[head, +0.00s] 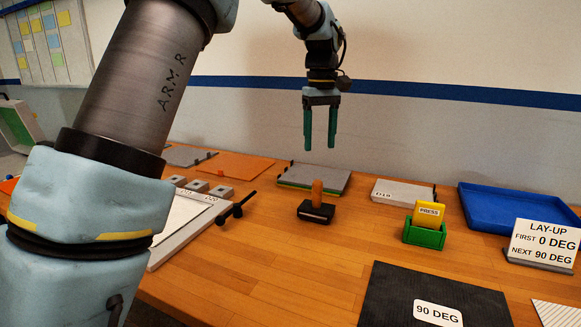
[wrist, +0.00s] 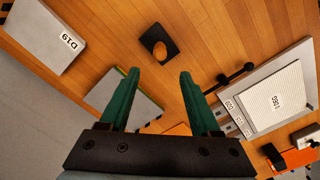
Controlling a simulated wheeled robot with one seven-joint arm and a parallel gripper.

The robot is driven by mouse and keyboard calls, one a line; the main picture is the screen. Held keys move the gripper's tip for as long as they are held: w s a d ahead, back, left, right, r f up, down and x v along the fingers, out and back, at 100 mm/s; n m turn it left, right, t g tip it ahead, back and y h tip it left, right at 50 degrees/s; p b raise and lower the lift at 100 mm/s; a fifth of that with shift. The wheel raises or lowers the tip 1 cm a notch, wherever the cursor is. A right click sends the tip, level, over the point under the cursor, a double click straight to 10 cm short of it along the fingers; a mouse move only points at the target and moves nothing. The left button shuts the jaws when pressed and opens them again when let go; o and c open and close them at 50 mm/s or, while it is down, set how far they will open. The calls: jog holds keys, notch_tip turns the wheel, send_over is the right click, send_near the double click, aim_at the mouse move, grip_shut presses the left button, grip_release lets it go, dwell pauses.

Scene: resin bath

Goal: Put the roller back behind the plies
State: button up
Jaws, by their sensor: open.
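My gripper (head: 320,146) is open and empty, high above the back of the table with its green fingers pointing down. It also shows in the wrist view (wrist: 160,75). A black block with an upright wooden handle (head: 317,207) stands on the table below and in front of it; it also shows in the wrist view (wrist: 158,43). A black bar with knobbed ends (head: 236,209) lies beside the white board; I cannot tell which of these two is the roller. A black sheet labelled 90 DEG (head: 385,290), apparently a ply, lies at the front right.
A grey plate with a green edge (head: 313,177) lies behind the handled block. A D19 box (head: 402,191), green holder with a yellow PRESS card (head: 424,234), blue tray (head: 515,208) and LAY-UP sign (head: 543,245) stand right. The white board (head: 182,228) is left. Central wood is bare.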

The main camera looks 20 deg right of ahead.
jog(key=a+f, duration=0.4)
jog(key=a, duration=0.7)
jog(key=a+f, duration=0.4)
jog(key=a, duration=0.7)
jog(key=shift+m+t, duration=0.8)
jog(key=s+a+f, duration=0.2)
jog(key=s+a, duration=0.1)
jog(key=a, duration=0.2)
jog(key=s+a+f, duration=0.2)
jog(key=s+a, duration=0.2)
jog(key=s+a+f, duration=0.2)
jog(key=s+a, duration=0.2)
jog(key=a, duration=0.1)
jog(key=shift+a+f, duration=0.3)
jog(key=shift+a, duration=0.05)
